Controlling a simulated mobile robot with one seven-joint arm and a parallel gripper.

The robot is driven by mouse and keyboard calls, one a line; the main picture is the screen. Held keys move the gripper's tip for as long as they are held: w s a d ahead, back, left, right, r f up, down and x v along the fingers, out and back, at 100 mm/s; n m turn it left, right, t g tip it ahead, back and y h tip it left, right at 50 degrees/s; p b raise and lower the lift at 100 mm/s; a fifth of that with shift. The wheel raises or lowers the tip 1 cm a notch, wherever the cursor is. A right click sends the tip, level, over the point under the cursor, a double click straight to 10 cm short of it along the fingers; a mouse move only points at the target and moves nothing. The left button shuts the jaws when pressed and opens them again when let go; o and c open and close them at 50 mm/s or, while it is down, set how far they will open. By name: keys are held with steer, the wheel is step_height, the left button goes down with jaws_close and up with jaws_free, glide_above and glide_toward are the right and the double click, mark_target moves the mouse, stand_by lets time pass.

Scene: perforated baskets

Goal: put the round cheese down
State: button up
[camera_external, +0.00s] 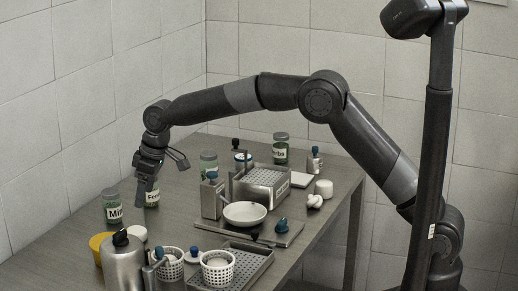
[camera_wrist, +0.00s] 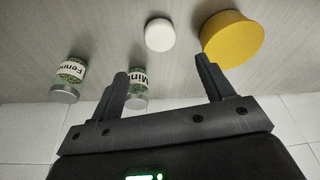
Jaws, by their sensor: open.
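A small white disc (camera_external: 137,233), which looks like the round cheese, lies on the table left of the perforated baskets. In the wrist view the white disc (camera_wrist: 159,35) lies beyond the fingertips, between their lines and apart from both. My gripper (camera_external: 160,178) is open and empty above the table's left part, farther back than the disc.
A yellow round tub (camera_external: 98,244), also in the wrist view (camera_wrist: 232,38), stands beside the disc. Labelled jars, Mint (camera_external: 113,208) and Fennel (camera_wrist: 70,75), stand near my gripper.

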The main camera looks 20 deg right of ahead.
steer(key=w+d+r+m+t, duration=0.1)
steer(key=w+d+r+m, duration=0.1)
steer(key=d+r, duration=0.5)
steer(key=w+d+r+m, duration=0.1)
steer(key=d+r, duration=0.3)
steer(key=d, duration=0.8)
steer(key=s+d+r+m+t, duration=0.1)
steer(key=s+d+r, duration=0.1)
steer(key=d, duration=0.6)
steer(key=s+d+r+m, duration=0.2)
steer(key=d+r, duration=0.1)
steer(key=d, duration=0.5)
steer(key=s+d+m+t+h, duration=0.1)
steer(key=s+d, duration=0.3)
steer(key=d, duration=0.3)
steer(key=s+d+m, duration=0.2)
steer(key=s+d, duration=0.2)
steer(key=d, duration=0.3)
steer(key=s+d+f+m+t+h, duration=0.1)
steer(key=s+d+f+m, duration=0.2)
steer(key=s+d, duration=0.6)
steer(key=s+f, duration=0.2)
steer(key=s, duration=0.2)
steer(key=shift+d+f+h, duration=0.15)
steer(key=shift+d+h, duration=0.1)
steer(key=shift+h, duration=0.05)
steer(key=shift+o, duration=0.5)
